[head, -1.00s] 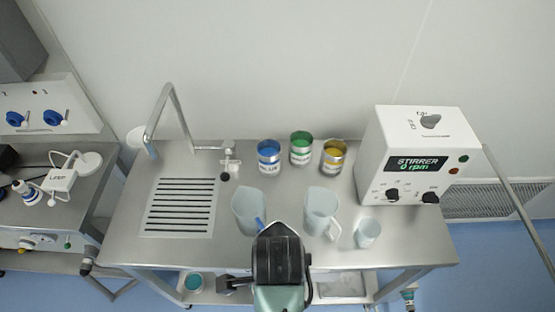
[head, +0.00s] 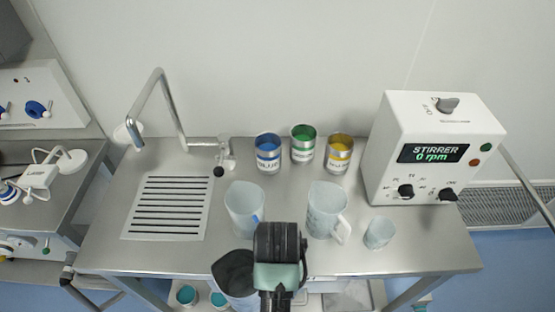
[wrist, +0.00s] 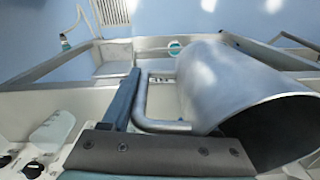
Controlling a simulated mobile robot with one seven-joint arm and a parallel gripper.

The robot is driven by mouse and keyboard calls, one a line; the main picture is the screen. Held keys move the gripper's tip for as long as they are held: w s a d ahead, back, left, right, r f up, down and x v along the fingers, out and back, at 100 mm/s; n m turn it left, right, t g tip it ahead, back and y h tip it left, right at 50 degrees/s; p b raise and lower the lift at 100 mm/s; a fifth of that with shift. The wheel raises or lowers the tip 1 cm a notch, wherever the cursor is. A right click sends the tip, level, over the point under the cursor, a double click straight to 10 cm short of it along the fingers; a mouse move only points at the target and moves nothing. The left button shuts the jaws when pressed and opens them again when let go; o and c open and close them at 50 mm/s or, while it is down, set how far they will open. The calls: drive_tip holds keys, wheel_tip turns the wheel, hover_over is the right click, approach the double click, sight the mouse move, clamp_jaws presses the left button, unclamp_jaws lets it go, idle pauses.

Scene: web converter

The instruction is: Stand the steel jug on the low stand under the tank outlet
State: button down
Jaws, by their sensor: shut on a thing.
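The steel jug (head: 236,272) shows its dark open mouth at the front edge of the bench in the head view, just left of my gripper (head: 275,265). In the wrist view the jug (wrist: 222,80) is a large grey cylinder lying across the picture, its mouth towards the lower right. Its bent handle (wrist: 142,105) runs beside my dark finger (wrist: 124,98). My gripper is shut on the jug's handle; the exact contact is partly hidden. I cannot make out the low stand or the tank outlet in either view.
On the bench are two translucent jugs (head: 244,208) (head: 325,208), a small beaker (head: 379,233), blue (head: 268,155), green (head: 303,143) and yellow (head: 339,153) labelled cans, and a stirrer box (head: 430,150). A tap (head: 170,100) arches over a slotted drain (head: 166,207). Bare steel lies between drain and jugs.

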drive_tip(key=shift+w+f+n, duration=0.25)
drive_tip(key=shift+f+n, duration=0.25)
drive_tip(key=shift+n, duration=0.3)
